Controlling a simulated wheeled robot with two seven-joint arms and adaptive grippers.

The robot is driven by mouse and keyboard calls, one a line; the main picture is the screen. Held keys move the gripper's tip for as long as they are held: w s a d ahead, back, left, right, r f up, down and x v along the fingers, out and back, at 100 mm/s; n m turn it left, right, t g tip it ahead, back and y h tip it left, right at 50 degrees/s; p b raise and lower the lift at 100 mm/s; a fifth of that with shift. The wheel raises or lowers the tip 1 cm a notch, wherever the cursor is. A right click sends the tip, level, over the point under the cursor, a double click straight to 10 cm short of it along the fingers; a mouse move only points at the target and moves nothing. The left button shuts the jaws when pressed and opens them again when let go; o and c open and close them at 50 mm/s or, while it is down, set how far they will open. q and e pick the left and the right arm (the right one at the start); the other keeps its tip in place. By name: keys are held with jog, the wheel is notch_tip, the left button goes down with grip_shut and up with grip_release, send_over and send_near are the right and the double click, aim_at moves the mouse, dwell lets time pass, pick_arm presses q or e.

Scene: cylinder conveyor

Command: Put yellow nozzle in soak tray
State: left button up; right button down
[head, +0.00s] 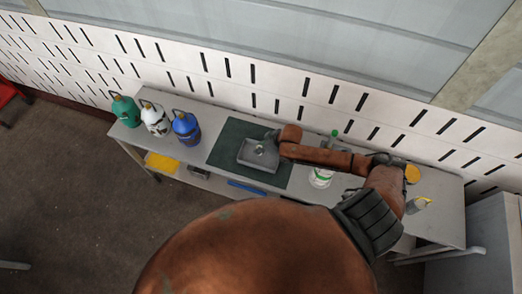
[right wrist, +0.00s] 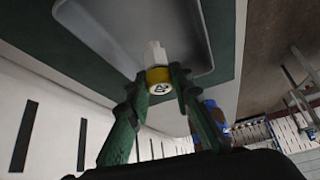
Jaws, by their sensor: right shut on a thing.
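The yellow nozzle (right wrist: 158,77) has a yellow collar and a pale tip. In the right wrist view it sits between the two green fingers of my right gripper (right wrist: 162,84), which is shut on it. The grey soak tray (right wrist: 95,40) lies beyond the nozzle's tip, and the nozzle overlaps it in the picture. In the head view the tray (head: 262,164) lies on a dark green mat, with my right gripper (head: 268,141) at its upper right side. A small pale thing shows over the tray there. I cannot tell whether the nozzle touches the tray. My left gripper is not in view.
Green (head: 124,110), white (head: 155,119) and blue (head: 186,128) bottles stand at the bench's left. A white container (head: 320,178) stands right of the mat (head: 228,139). A yellow round thing (head: 412,174) is at far right. A slotted wall runs behind the bench.

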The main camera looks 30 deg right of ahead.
jog(key=shift+s+a+f, duration=0.1)
jog(key=shift+f, duration=1.15)
jog(key=c, duration=1.7)
grip_release()
jog(key=shift+f, duration=0.1)
jog(key=v, duration=1.2)
